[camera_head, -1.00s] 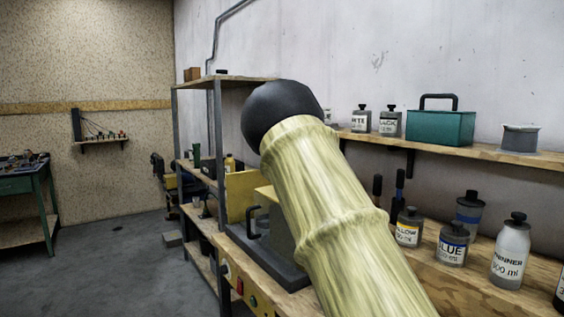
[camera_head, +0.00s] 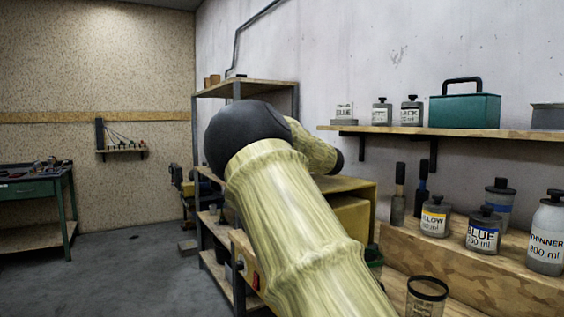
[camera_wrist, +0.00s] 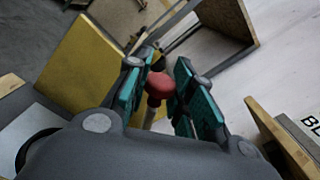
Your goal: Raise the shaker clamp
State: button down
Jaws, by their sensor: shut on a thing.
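The shaker (camera_head: 352,218) is a yellow box-like machine on the bench, partly hidden behind my arm in the head view. In the wrist view, my gripper (camera_wrist: 166,68) has its two teal-padded fingers on either side of a red knob (camera_wrist: 160,86) and is shut on it. The knob sits on a pale stem, which looks like part of the shaker clamp. A flat yellow panel (camera_wrist: 82,68) is to the left of the fingers. The head view does not show my gripper; the rest of the clamp cannot be made out.
Bottles (camera_head: 483,230) and dark-handled tools stand on the bench at right, with an open jar (camera_head: 427,296) in front. A wall shelf (camera_head: 440,131) above holds a teal box (camera_head: 465,110) and tins. A rack (camera_head: 240,90) stands behind my arm.

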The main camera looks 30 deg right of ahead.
jog(key=shift+a, duration=0.25)
dwell(0.4)
jog(key=c, duration=1.2)
grip_release()
jog(key=shift+o, duration=0.2)
jog(key=shift+s, duration=0.15)
jog(key=s, duration=1.1)
jog(key=shift+s+d, duration=0.1)
jog(key=shift+s, duration=0.3)
